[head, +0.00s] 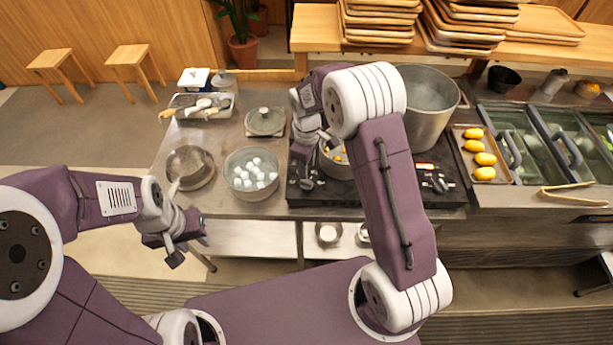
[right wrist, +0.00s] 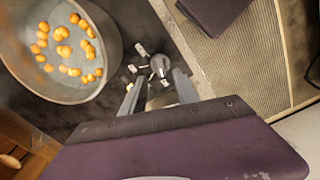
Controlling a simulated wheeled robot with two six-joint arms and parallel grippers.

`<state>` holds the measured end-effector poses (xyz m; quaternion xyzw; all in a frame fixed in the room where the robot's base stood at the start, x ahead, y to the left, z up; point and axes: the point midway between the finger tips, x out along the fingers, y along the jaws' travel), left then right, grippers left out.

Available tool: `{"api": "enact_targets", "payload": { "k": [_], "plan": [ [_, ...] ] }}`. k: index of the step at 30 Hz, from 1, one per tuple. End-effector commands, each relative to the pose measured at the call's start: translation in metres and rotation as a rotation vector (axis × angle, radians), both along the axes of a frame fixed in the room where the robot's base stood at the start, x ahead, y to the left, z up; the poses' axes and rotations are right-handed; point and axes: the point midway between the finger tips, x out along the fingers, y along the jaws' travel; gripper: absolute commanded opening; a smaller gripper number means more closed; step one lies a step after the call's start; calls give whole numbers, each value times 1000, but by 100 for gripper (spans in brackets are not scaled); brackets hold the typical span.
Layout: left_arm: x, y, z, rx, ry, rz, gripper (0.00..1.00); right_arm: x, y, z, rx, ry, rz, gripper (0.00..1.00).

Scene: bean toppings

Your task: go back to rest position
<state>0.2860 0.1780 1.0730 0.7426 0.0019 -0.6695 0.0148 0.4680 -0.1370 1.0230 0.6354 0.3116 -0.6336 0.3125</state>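My left gripper (head: 192,250) hangs in front of the counter at the left in the head view, with its fingers apart and nothing visible between them. My right gripper (head: 327,142) is over the black stove (head: 390,187), close to a pot (head: 334,166) with orange balls in it. The right arm hides part of the pot and stove. In the right wrist view the right gripper's fingers (right wrist: 157,92) are apart and empty.
A tray (head: 501,176) of yellow items is at the right.

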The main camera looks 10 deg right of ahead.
Motion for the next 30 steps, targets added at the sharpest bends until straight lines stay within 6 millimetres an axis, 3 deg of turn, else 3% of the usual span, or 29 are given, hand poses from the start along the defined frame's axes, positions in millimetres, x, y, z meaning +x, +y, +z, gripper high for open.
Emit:
{"api": "enact_targets", "payload": {
  "k": [6, 22, 25, 28, 30],
  "plan": [
    [0, 0, -5, 0, 0, 0, 36, 0, 0, 26, 0, -1, 0, 36],
    [0, 0, -6, 0, 0, 0, 36, 1, -2, 28, 0, -3, -4, 36],
    [0, 0, -10, 0, 0, 0, 36, 8, -6, 48, 7, -58, -17, 36],
    [0, 0, -16, 0, 0, 0, 36, -19, -19, 68, 10, -77, -47, 36],
    [0, 0, -20, 0, 0, 0, 36, -52, -28, 72, 16, -84, -128, 36]
  ]
}}
